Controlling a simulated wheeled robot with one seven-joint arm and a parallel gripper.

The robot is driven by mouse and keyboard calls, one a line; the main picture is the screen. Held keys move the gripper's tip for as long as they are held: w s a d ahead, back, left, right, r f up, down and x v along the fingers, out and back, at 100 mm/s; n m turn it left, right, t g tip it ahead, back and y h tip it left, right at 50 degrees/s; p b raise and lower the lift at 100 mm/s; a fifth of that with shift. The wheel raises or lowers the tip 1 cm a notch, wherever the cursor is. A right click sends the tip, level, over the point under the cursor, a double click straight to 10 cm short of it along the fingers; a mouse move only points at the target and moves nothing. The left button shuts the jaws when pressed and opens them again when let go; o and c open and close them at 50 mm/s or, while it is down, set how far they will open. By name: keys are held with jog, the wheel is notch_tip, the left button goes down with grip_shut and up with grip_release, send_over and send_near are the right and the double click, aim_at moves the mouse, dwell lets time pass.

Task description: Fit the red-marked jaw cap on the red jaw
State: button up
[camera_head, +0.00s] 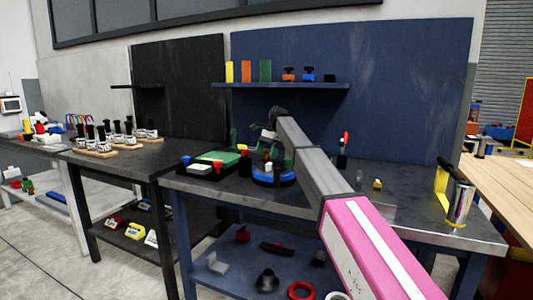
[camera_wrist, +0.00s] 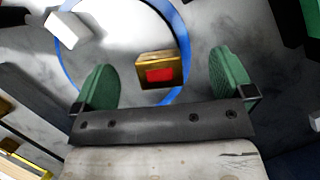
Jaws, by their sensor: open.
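In the wrist view a small brass-coloured block with a red square mark (camera_wrist: 160,75) lies between my fingers, apart from both. It looks like the red-marked jaw cap, but I cannot be sure. My gripper (camera_wrist: 163,80) is open, with green pads on either side of the block. A blue ring (camera_wrist: 183,30) curves around the grey surface beneath. In the head view my arm reaches over the blue round base (camera_head: 273,179) on the dark table, and my gripper (camera_head: 268,143) is small there. I cannot make out a red jaw clearly.
A white block (camera_wrist: 61,28) lies at upper left in the wrist view. In the head view a green-topped tray (camera_head: 215,159) stands left of the blue base. A small yellow block (camera_head: 377,184) and a metal cylinder (camera_head: 460,202) stand to the right. A shelf (camera_head: 280,86) hangs behind.

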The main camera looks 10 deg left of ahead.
jog(key=shift+s+a+r+v, duration=0.1)
jog(key=shift+s+a+v, duration=0.1)
jog(key=shift+v, duration=0.95)
jog(key=shift+s+a+r+v, duration=0.1)
jog(key=shift+s+v, duration=0.05)
jog(key=shift+v, duration=1)
jog(key=shift+s+a+r+v, duration=0.1)
jog(key=shift+s+a+v, duration=0.1)
jog(key=shift+v, duration=0.9)
